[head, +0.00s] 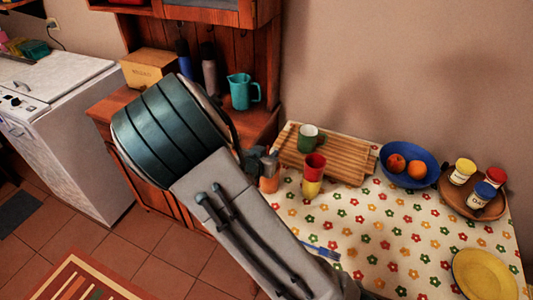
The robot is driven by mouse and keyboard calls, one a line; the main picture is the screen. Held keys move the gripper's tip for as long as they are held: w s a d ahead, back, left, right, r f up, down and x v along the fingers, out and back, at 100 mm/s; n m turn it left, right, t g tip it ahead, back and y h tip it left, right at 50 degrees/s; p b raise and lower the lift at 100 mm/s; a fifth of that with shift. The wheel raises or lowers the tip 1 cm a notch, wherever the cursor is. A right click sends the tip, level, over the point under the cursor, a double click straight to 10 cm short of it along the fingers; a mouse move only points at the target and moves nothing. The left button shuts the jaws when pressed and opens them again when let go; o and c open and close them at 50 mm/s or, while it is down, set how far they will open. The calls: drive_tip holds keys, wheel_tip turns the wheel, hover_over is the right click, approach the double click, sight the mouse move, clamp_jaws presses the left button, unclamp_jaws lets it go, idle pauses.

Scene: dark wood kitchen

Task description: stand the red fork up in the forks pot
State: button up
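I cannot make out a red fork in the head view. A blue fork (322,250) lies on the flowered tablecloth, beside my arm. An orange-brown pot (269,184) stands at the table's left edge, partly hidden by my arm; I cannot tell whether it is the forks pot. Small grey shapes (262,160) show just above this pot. They may be my gripper or things standing in the pot. My large arm covers the middle of the view, and I cannot see whether the fingers are open or shut.
A blue bowl (425,179) of fruit, a round tray (483,212) of jars and a yellow plate (485,275) are right. The middle tablecloth is clear.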

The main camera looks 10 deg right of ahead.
drive_tip(key=p+v, duration=0.2)
drive_tip(key=v, duration=1.2)
drive_tip(key=shift+w, duration=0.15)
idle(0.5)
wheel_tip(320, 180, up, 6)
drive_tip(key=s+a+n+g+y, duration=0.2)
drive_tip(key=a+n+g+y, duration=0.15)
drive_tip(key=y, duration=0.75)
drive_tip(key=s+d+r+n+g+h, duration=0.1)
drive_tip(key=s+d+r+g, duration=0.1)
drive_tip(key=s+d, duration=0.4)
drive_tip(key=s+d+r+n+g+h, duration=0.2)
drive_tip(key=s+d, duration=0.4)
drive_tip(key=s, duration=0.1)
drive_tip(key=shift+s+d+r, duration=0.15)
drive_tip(key=shift+s+r, duration=0.05)
drive_tip(key=shift+s, duration=0.15)
